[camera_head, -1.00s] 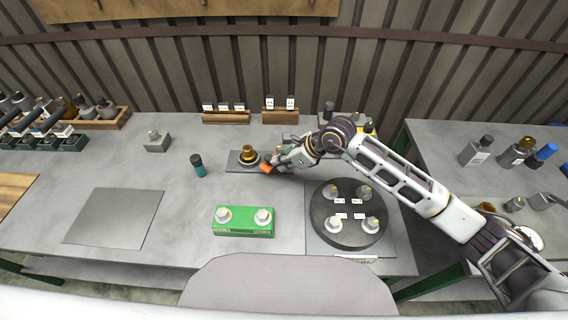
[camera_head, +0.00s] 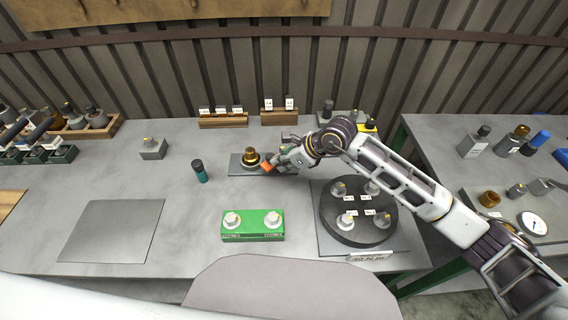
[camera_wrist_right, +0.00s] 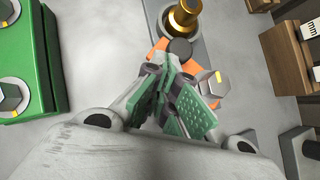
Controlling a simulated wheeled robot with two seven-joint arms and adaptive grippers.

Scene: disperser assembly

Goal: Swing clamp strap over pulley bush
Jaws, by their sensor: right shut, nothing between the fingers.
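The brass pulley bush (camera_head: 250,154) stands upright on a grey base plate (camera_head: 237,168) at the middle of the bench. It also shows at the top of the right wrist view (camera_wrist_right: 185,16). The orange clamp strap (camera_head: 267,168) lies beside the bush, partly hidden by my right gripper (camera_head: 279,160). In the right wrist view the orange strap (camera_wrist_right: 158,53) shows past the fingertips, with a dark round knob (camera_wrist_right: 180,48) close to the bush. My right gripper is shut and empty, its green-padded fingers together next to the strap. My left gripper is not in view.
A green block with two bolts (camera_head: 252,226) stands in front. A dark round turntable (camera_head: 357,212) is at right. A teal bottle (camera_head: 200,171) stands left of the base plate. Wooden label racks (camera_head: 222,121) stand behind. The bare bench at left is free around a flat grey plate (camera_head: 111,231).

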